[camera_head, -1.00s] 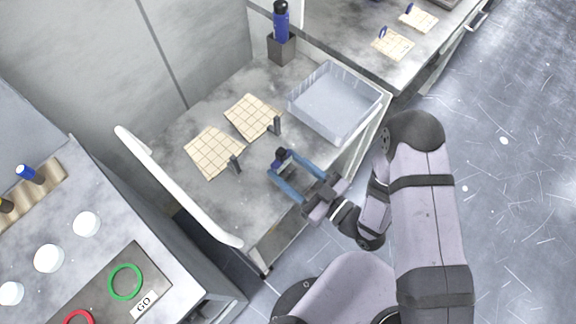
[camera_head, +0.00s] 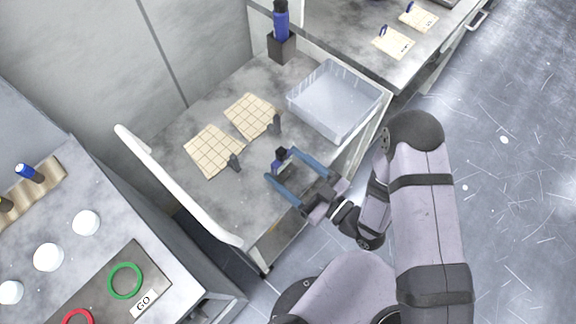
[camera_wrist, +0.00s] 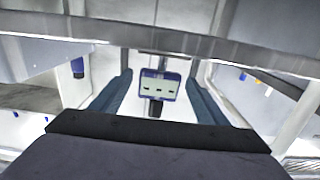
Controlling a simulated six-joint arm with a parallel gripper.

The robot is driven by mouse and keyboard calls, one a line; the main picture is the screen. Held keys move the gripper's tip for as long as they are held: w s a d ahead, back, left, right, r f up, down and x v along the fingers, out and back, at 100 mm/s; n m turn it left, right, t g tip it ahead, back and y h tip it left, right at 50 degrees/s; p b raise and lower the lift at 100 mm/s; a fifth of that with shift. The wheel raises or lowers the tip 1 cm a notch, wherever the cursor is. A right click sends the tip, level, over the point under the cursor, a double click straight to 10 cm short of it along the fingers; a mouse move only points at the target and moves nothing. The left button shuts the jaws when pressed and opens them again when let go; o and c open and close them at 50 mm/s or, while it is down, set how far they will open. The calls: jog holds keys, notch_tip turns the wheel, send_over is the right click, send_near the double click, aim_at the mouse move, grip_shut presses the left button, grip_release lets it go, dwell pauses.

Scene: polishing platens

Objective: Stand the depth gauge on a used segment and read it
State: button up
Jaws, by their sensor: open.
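The depth gauge (camera_head: 281,154) is a small blue and dark tool standing near the front of the grey cart top. In the wrist view its display (camera_wrist: 159,86) faces me and shows a row of dashes. My gripper (camera_head: 280,165) is open, its blue fingers on either side of the gauge; in the wrist view there is a gap on both sides. Two tan gridded segments lie flat on the cart, a nearer one (camera_head: 210,151) and a farther one (camera_head: 252,116), each with a dark upright tab beside it. I cannot tell which segments are used.
A clear bin (camera_head: 334,127) stands on the cart's right. A blue bottle (camera_head: 281,20) stands in a dark holder behind. Two labelled tan pads with blue tabs (camera_head: 392,42) lie on the back bench. A white rail (camera_head: 180,189) edges the cart's left. The left console (camera_head: 125,281) has coloured rings.

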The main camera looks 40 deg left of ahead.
jog(key=d+b, duration=0.1)
jog(key=d, duration=0.1)
jog(key=d+b, duration=0.2)
jog(key=d, duration=0.1)
jog(key=shift+w+d+f, duration=0.1)
jog(key=shift+d+f, duration=0.1)
jog(key=shift+d, duration=0.1)
jog(key=shift+o, duration=0.5)
jog(key=shift+d+r, duration=0.1)
jog(key=shift+d, duration=0.75)
